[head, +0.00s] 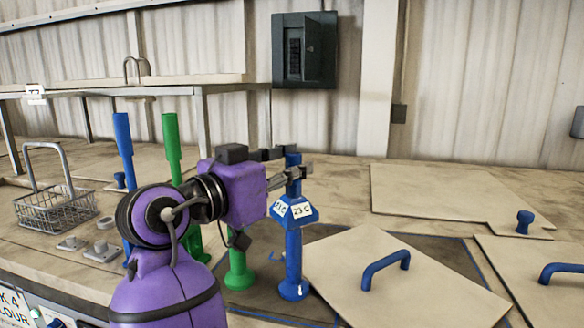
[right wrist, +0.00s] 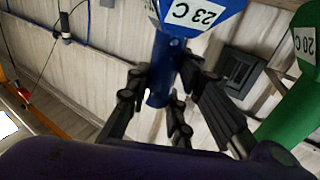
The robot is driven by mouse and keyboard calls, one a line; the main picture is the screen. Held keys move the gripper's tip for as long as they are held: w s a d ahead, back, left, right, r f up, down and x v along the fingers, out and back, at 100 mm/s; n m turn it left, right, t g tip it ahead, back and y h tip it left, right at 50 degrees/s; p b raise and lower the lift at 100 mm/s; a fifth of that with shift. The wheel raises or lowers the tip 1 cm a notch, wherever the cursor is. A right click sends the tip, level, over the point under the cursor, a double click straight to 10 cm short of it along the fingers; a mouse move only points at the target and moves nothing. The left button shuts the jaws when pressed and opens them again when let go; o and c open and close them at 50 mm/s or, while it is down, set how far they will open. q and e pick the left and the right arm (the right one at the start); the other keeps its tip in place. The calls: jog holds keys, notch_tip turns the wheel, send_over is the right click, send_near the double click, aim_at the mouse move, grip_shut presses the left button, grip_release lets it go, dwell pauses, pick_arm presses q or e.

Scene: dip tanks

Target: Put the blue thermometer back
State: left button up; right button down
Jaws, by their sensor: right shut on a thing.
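The blue thermometer (head: 293,240) is upright in the head view, with a flared head bearing white "23 C" labels and a round foot. My right gripper (head: 291,166) is shut on its upper stem, above the labels. In the right wrist view, the black fingers are around the blue stem (right wrist: 160,84). The thermometer's foot is over the dark blue-edged area (head: 430,252) beside a lid; I cannot tell whether it touches. My left gripper is not in view.
A tilted lid with a blue handle (head: 385,268) lies right of the thermometer. A green thermometer (head: 238,265) is close on the left, partly hidden by my arm; its "20 C" label (right wrist: 306,42) shows in the wrist view. A wire basket (head: 58,208) stands far left.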

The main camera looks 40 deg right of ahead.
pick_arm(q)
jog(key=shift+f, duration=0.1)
pick_arm(e)
jog(key=shift+f, duration=0.1)
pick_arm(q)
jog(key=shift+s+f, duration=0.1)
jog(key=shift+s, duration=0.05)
pick_arm(e)
jog(key=c, duration=1.5)
grip_release()
jog(key=shift+c, duration=0.2)
jog(key=shift+a+r, duration=0.2)
pick_arm(q)
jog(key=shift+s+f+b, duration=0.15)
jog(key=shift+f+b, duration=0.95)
jog(key=shift+b, duration=0.05)
pick_arm(e)
jog(key=v, duration=1.1)
jog(key=shift+a, duration=0.35)
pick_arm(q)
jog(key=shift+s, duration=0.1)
